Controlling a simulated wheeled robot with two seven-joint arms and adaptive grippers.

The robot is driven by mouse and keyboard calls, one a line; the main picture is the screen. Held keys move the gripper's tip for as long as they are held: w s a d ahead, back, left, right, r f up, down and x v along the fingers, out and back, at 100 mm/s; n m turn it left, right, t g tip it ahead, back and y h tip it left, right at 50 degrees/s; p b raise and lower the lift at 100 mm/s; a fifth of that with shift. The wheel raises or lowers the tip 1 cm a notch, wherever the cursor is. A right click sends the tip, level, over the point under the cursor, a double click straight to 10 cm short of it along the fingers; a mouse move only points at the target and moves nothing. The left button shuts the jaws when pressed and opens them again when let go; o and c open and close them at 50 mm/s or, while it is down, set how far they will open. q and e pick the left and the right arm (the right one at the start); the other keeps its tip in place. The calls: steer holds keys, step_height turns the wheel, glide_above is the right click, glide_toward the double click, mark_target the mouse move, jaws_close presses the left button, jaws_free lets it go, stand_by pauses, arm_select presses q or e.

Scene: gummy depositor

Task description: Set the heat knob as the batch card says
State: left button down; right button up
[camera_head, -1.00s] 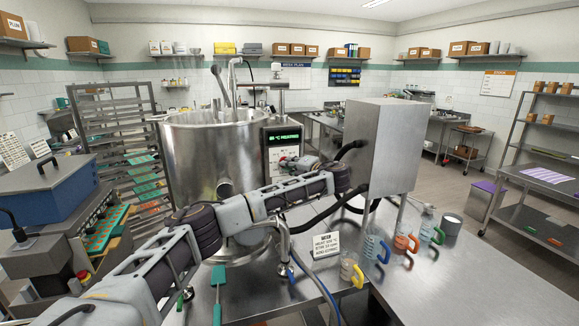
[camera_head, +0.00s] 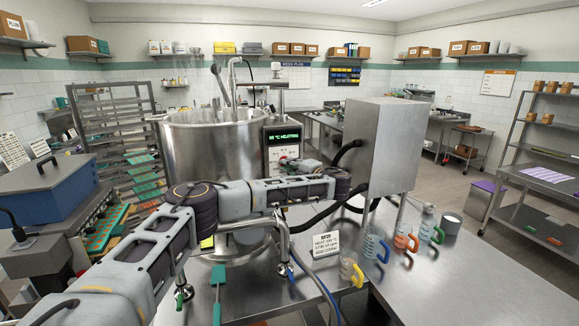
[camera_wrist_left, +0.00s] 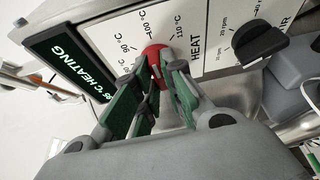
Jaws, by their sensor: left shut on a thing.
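The red heat knob (camera_wrist_left: 155,54) is on the white panel of the kettle's control box (camera_head: 283,137). My left gripper (camera_wrist_left: 158,74) is shut on this knob, its green-padded fingers on either side. Labels for 90, 100 and 110 °C surround the knob, with HEAT printed beside it. The fingers cover much of the knob, so I cannot tell where its pointer stands. The green-lettered display (camera_wrist_left: 70,67) reads 95 °C HEATING. The small white batch card (camera_head: 326,243) stands on the steel table; its blurred print seems to say heat 100 °C. My right gripper is not in view.
The black STIR knob (camera_wrist_left: 260,43) is close beside the heat knob. The big steel kettle (camera_head: 205,150) stands left of the control box. A grey steel cabinet (camera_head: 380,145) on legs stands to the right. Jugs with coloured handles (camera_head: 405,240) stand on the table.

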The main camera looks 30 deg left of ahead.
arm_select(q)
steer(key=shift+a, duration=0.1)
stand_by(0.5)
steer(key=c, duration=1.5)
jaws_free()
steer(key=v, duration=0.9)
steer(key=shift+v, duration=1.45)
